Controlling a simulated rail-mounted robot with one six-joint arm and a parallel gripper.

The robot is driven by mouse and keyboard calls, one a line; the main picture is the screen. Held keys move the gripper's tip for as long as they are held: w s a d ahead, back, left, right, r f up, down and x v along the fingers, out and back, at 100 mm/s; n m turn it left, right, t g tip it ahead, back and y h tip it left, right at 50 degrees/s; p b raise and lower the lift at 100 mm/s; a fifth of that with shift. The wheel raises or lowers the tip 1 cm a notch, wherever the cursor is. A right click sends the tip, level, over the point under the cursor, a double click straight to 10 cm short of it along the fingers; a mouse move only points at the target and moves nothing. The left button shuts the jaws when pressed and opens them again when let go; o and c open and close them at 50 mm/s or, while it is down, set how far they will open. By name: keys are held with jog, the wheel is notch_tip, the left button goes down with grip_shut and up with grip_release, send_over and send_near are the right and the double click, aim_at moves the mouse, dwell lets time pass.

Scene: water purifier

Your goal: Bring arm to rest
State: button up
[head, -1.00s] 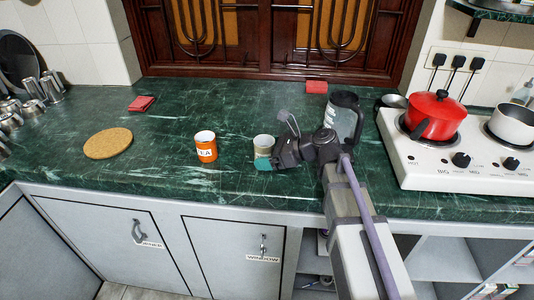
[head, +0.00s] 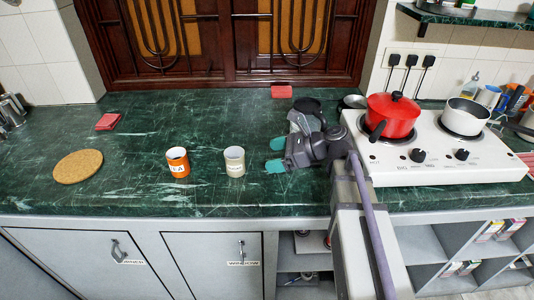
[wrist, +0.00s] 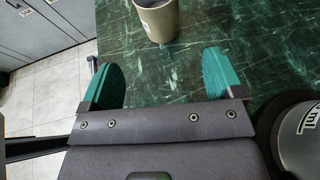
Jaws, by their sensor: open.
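My gripper (head: 276,155) is over the green marble counter (head: 130,130), to the right of a beige cup (head: 234,162). Its two teal fingertips are apart, with nothing between them; the wrist view also shows the gripper (wrist: 160,80) open. The beige cup stands upright beyond the fingertips in the wrist view (wrist: 158,18), apart from them. A dark-lidded pitcher (head: 306,108) stands behind my gripper, partly hidden by it.
An orange cup (head: 178,162) stands left of the beige one. A cork mat (head: 78,166) lies farther left. A white stove (head: 440,150) with a red pot (head: 392,116) and a white pot (head: 466,117) is close on the right.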

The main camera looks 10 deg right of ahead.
jog(key=shift+s+a+r+n+p, duration=0.1)
jog(key=shift+s+r+n+p, duration=0.1)
jog(key=shift+n+p, duration=0.15)
jog(key=s+n+h+p, duration=0.1)
jog(key=n+p, duration=0.1)
jog(key=s+n+g+h+p, duration=0.1)
jog(key=s+n+p, duration=0.1)
jog(key=s+n+h+p, duration=0.1)
jog(key=n+h, duration=0.1)
jog(key=shift+s+a+r+g+p, duration=0.1)
jog(key=shift+s+r+g+p, duration=0.05)
jog(key=shift+r+g+p, duration=0.25)
jog(key=s+n+h+p, duration=0.1)
jog(key=n, duration=0.1)
jog(key=s+d+n+h+p, duration=0.1)
jog(key=n+p, duration=0.1)
jog(key=shift+s+r+n+g+h, duration=0.2)
jog(key=shift+s+n+g+h, duration=0.05)
jog(key=shift+s+g+h, duration=0.15)
jog(key=s+d+r+n+g+h+p, duration=0.1)
jog(key=s+d+n+h+p, duration=0.3)
jog(key=n, duration=0.5)
jog(key=shift+s+d+r+n+h, duration=0.2)
jog(key=shift+s+d+n+h, duration=0.2)
jog(key=shift+d+h, duration=0.6)
